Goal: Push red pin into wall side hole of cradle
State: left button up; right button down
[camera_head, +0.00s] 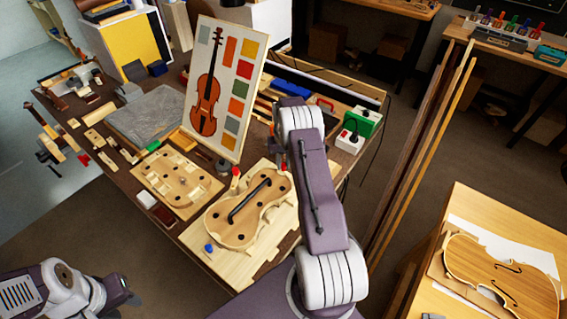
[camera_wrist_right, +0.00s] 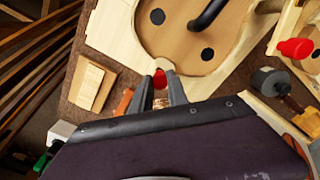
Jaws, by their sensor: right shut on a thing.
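The pale wooden cradle (camera_head: 222,228), hollowed in a violin outline, lies at the front of the bench with a black bar across it. It also shows in the wrist view (camera_wrist_right: 185,45). My right gripper (camera_wrist_right: 161,90) is shut on a red pin (camera_wrist_right: 160,77) at the outside of the cradle's rounded end wall. I cannot tell whether its tip is in the hole. In the head view my right arm mostly hides this gripper. Another red pin (camera_head: 236,171) stands at the cradle's far corner. My left gripper (camera_head: 128,293) is at lower left, away from the bench; its jaws are unclear.
A blue knob (camera_head: 208,247) sits at the cradle's near corner. A wooden fixture board (camera_head: 177,182) lies left of the cradle, and a violin chart (camera_head: 222,85) stands behind. A dark round-headed tool (camera_wrist_right: 268,82) lies near the right gripper. Wooden strips (camera_head: 425,130) stand to the right.

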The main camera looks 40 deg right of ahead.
aim_at(283, 165)
jog(key=shift+f, duration=0.5)
jog(key=shift+r, duration=0.15)
jog(key=shift+r, duration=0.45)
dwell(0.9)
jog(key=shift+f, duration=0.55)
jog(key=c, duration=1.2)
grip_release()
notch_tip(283, 165, up, 9)
jog(key=shift+r+b, duration=0.1)
jog(key=shift+b, duration=0.55)
